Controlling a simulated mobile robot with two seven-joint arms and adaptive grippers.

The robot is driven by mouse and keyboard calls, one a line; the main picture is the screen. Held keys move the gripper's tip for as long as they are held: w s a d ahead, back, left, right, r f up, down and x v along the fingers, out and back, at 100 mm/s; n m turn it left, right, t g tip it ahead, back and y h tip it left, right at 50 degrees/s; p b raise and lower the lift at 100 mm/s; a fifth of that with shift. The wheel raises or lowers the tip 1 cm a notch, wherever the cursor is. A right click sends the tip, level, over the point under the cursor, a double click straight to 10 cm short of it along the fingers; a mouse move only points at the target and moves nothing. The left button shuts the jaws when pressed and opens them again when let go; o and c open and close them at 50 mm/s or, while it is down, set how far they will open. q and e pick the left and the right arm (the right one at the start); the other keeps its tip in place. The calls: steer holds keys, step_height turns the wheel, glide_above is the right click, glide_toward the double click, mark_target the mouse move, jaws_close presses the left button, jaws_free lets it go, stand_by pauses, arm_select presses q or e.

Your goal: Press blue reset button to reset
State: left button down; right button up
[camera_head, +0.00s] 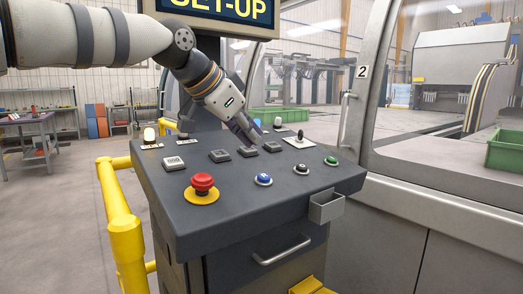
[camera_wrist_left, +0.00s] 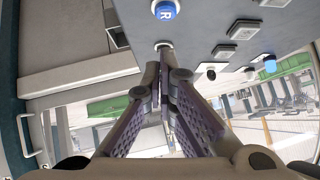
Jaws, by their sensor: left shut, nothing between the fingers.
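The blue reset button (camera_head: 264,179), in a silver ring, sits near the console's front edge, between the red mushroom button and a black button. In the left wrist view it shows at the top edge, marked "R" (camera_wrist_left: 165,10). My left gripper (camera_head: 250,143) is shut and empty above the console, behind the blue button in the head view and apart from it. In the left wrist view its closed fingertips (camera_wrist_left: 164,50) point toward the console, partly covering a round silver-ringed button below the "R". My right gripper is not in view.
The sloped grey console (camera_head: 170,213) carries a red mushroom button (camera_head: 203,183) on a yellow base, a black button (camera_head: 301,169), a green button (camera_head: 331,160) and several square buttons. A small joystick (camera_head: 300,137) stands behind. A yellow rail (camera_head: 126,235) is at left.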

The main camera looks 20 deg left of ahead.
arm_select(q)
steer(key=shift+v, duration=1.45)
steer(key=shift+w+r, duration=0.1)
